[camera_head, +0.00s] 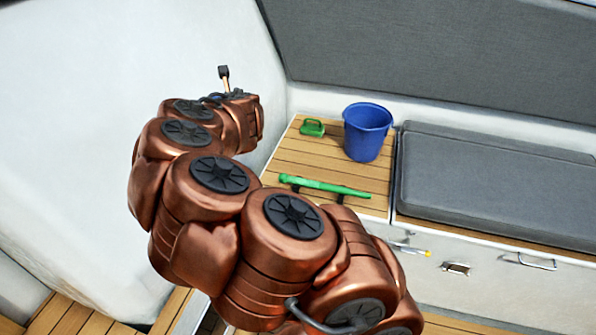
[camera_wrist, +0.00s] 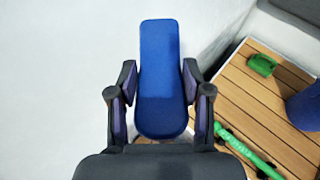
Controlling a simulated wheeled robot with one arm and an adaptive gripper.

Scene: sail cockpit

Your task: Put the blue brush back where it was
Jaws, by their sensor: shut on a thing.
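The blue brush (camera_wrist: 160,75) is a long, rounded blue block in the wrist view. My gripper (camera_wrist: 160,88) is shut on it, with a dark finger on each side. The brush points away from the palm, against the white wall surface, and appears held clear of the wooden bench. In the head view the gripper end is largely hidden behind my copper arm at the upper left. Only a little blue shows there, so the brush's full shape cannot be told from that side.
A wooden slatted bench (camera_head: 290,160) carries a blue bucket (camera_head: 367,135), a small green handled item (camera_head: 312,127) and a long green tool (camera_head: 325,187). A grey cushion (camera_head: 490,185) lies to the right. A white wall (camera_head: 70,120) rises at left. Bare slats show between the items.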

